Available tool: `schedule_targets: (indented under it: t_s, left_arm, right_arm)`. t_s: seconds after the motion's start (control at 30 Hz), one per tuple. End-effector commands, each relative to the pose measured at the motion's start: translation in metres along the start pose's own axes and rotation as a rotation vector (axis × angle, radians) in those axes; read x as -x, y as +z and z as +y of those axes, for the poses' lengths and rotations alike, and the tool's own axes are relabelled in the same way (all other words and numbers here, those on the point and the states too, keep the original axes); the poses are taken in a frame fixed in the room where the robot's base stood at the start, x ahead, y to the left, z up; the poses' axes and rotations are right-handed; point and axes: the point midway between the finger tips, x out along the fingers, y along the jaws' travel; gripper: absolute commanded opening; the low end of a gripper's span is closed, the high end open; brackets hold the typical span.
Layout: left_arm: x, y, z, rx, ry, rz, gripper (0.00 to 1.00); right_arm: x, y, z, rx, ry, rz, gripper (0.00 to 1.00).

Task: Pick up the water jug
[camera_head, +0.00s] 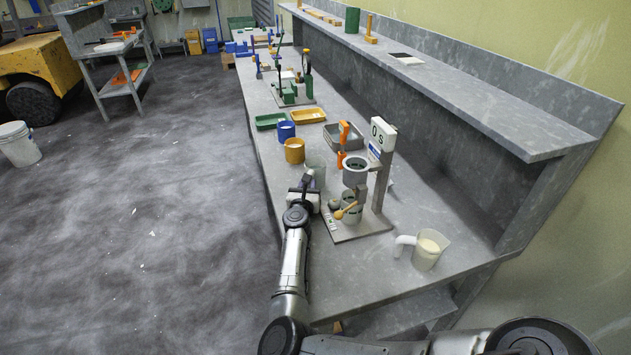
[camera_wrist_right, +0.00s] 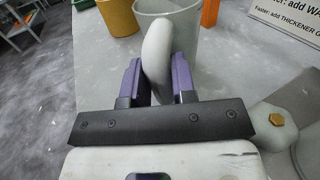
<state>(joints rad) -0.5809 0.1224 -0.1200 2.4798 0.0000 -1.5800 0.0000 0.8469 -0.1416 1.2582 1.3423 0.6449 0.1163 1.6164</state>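The water jug (camera_head: 317,169) is a clear, greyish jug on the bench, left of the press stand. In the right wrist view the jug (camera_wrist_right: 185,22) shows its pale, curved handle (camera_wrist_right: 157,55) towards me. My right gripper (camera_head: 305,186) is at the handle. In the wrist view, the purple fingers (camera_wrist_right: 157,82) lie on both sides of the handle, with no clear gap, and look shut on it. The jug appears upright and at bench level; its base is hidden in the wrist view. My left gripper is not in view.
The press stand (camera_head: 362,228) with a grey cup (camera_head: 355,171) stands just right of the jug. Orange (camera_head: 294,151) and blue (camera_head: 286,131) pails stand behind it. Another jug (camera_head: 428,250) with cream contents is at the near right. Bench between the stand and the near edge is clear.

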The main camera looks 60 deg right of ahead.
Motion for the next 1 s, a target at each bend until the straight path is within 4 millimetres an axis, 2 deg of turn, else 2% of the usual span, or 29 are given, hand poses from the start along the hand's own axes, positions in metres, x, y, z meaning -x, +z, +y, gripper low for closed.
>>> schedule_targets:
  t_s: [0.03,0.2,0.57,0.67,1.0]
  left_arm:
    - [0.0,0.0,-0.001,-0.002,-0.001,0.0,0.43]
    - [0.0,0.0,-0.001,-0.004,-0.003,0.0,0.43]
    - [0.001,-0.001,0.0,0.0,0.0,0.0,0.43]
    - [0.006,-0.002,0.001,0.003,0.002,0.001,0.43]
    - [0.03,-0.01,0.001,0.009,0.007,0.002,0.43]
  right_arm:
    - [0.0,0.0,0.0,0.0,0.0,-0.001,0.15]
    - [0.0,0.001,0.0,0.0,0.0,-0.001,0.0]
    - [0.0,0.004,0.0,-0.001,-0.001,-0.002,0.0]
    - [0.0,0.014,0.0,-0.003,-0.001,-0.002,0.0]
    - [0.0,0.072,-0.003,-0.005,-0.001,-0.001,0.0]
